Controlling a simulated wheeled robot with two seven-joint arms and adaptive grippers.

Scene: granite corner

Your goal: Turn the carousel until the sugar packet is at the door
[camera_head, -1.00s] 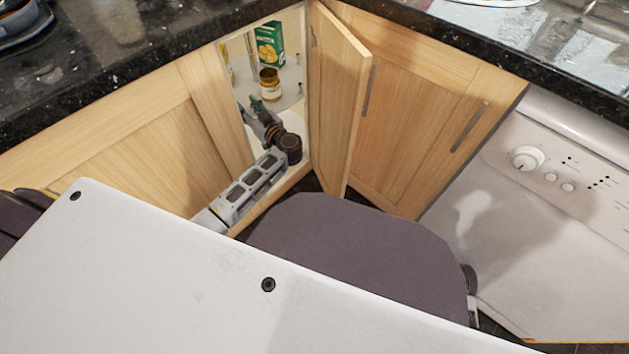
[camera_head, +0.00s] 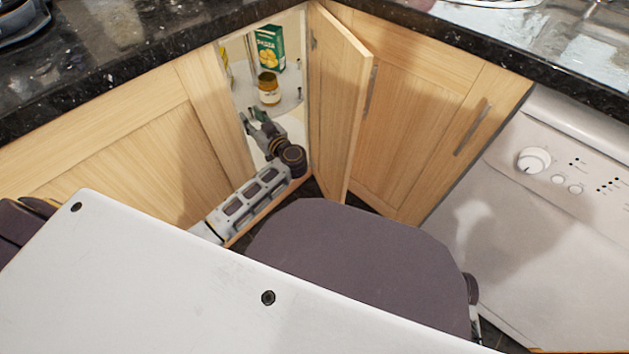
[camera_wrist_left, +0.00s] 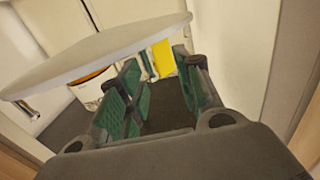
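The carousel shows through the open corner cabinet as a pale round shelf (camera_head: 289,101). A green box with yellow pictures (camera_head: 268,48) and a jar with a dark top and pale label (camera_head: 268,88) stand on it. A yellow item (camera_head: 227,72) is partly cut off by the left frame. I cannot identify any item as the sugar packet. My left gripper (camera_head: 258,122) reaches into the opening, below and in front of the jar. In the left wrist view its green-padded fingers (camera_wrist_left: 148,97) are apart, with nothing seen between them, near the shelf disc's edge (camera_wrist_left: 100,55). My right gripper is not in view.
The cabinet door (camera_head: 340,100) stands open to the right of the opening. A granite counter (camera_head: 120,50) runs above. A white appliance (camera_head: 530,240) is at the right. In the left wrist view, a yellow item (camera_wrist_left: 163,58) and a pale container (camera_wrist_left: 92,88) sit under the disc.

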